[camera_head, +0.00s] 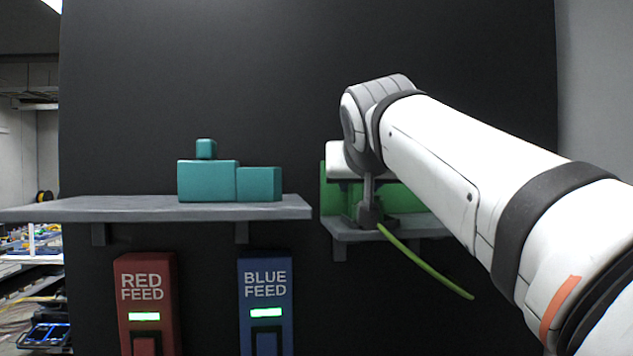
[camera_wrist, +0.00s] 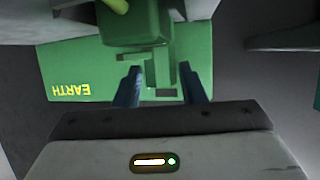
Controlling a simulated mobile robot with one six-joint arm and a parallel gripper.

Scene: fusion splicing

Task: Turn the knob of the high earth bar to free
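The green earth bar (camera_head: 330,190) sits on a small shelf at the right in the head view, mostly hidden behind my arm. In the wrist view its green panel (camera_wrist: 75,72) carries the word EARTH upside down in yellow. My gripper (camera_wrist: 160,72) is open, with its two dark fingers apart and pointing at the panel. A narrow green raised part (camera_wrist: 156,76) lies between the fingers, with gaps visible at its sides; I cannot tell whether it is the knob or which way it is set. A green block (camera_wrist: 132,22) stands just beyond the fingertips.
A yellow-green cable (camera_head: 428,265) hangs from near my wrist, in front of the small grey shelf (camera_head: 345,236). Left of it, a longer shelf (camera_head: 90,210) carries teal blocks (camera_head: 208,181). Below are the red feed box (camera_head: 147,275) and blue feed box (camera_head: 265,270).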

